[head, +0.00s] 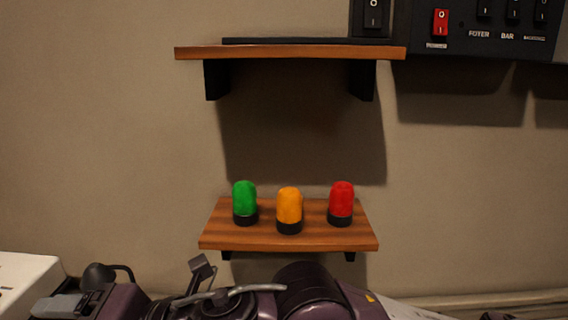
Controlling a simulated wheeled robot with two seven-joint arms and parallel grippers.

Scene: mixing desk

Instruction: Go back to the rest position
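Purple and dark parts of my own body and arms fill the bottom edge of the head view. I cannot make out the fingertips of either gripper among them, so whether they are open or shut does not show. No gripper is at the shelves or at the switch panel.
A lower wooden shelf (217,240) holds a green lamp (245,198), an orange lamp (289,206) and a red lamp (341,199), all upright. Above is an upper shelf (290,52). A black switch panel (480,50) with a red switch (440,22) is at upper right. The wall between is bare.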

